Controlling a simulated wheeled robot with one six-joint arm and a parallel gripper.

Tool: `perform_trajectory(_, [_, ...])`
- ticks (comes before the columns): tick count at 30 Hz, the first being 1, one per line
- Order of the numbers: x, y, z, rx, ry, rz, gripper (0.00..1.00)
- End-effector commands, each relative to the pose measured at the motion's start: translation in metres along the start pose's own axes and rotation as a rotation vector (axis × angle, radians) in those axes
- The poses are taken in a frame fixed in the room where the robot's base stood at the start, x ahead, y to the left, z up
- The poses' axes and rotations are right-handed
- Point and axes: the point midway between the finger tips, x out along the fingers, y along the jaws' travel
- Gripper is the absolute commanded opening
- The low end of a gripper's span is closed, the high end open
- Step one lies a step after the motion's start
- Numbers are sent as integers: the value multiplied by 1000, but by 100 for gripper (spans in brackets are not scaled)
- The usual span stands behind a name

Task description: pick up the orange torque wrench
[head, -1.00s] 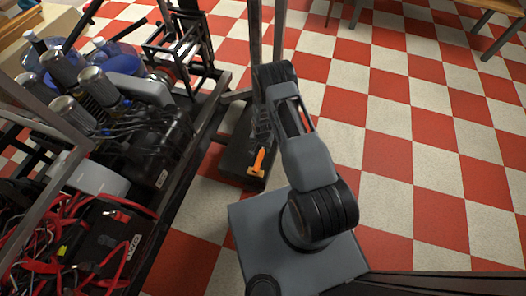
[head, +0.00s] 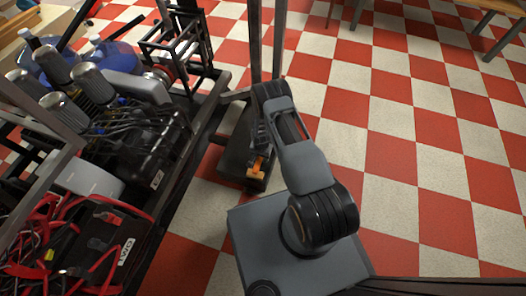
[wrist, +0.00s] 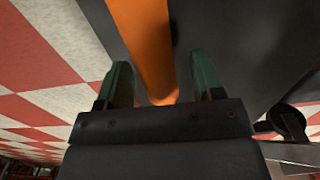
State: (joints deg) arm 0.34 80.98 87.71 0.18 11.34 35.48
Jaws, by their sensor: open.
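The orange torque wrench (head: 257,170) lies on a dark flat platform (head: 232,166) low beside the cart. In the head view my gripper (head: 258,146) is over it and hides much of it, leaving mainly its near end in sight. In the wrist view the orange wrench (wrist: 145,40) runs from the top edge down between my two open fingers (wrist: 163,85). The fingers stand on either side of it with a gap, and I cannot tell how far above the platform they are.
A cart (head: 165,195) with cables, cylinders and black boxes fills the left. A metal post (head: 254,45) rises just behind the platform. Red and white checkered floor (head: 420,150) is open to the right. Wooden benches (head: 495,10) stand far at the upper right.

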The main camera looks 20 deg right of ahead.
Motion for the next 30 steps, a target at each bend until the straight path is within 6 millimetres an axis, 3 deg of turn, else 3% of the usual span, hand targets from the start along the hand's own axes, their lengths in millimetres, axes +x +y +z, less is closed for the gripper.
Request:
perform_trajectory(4, [-1, 0, 0, 0, 1, -1, 60])
perform_trajectory(22, [-2, 0, 0, 0, 1, -1, 3])
perform_trajectory(30, [-4, -1, -1, 0, 2, -2, 3])
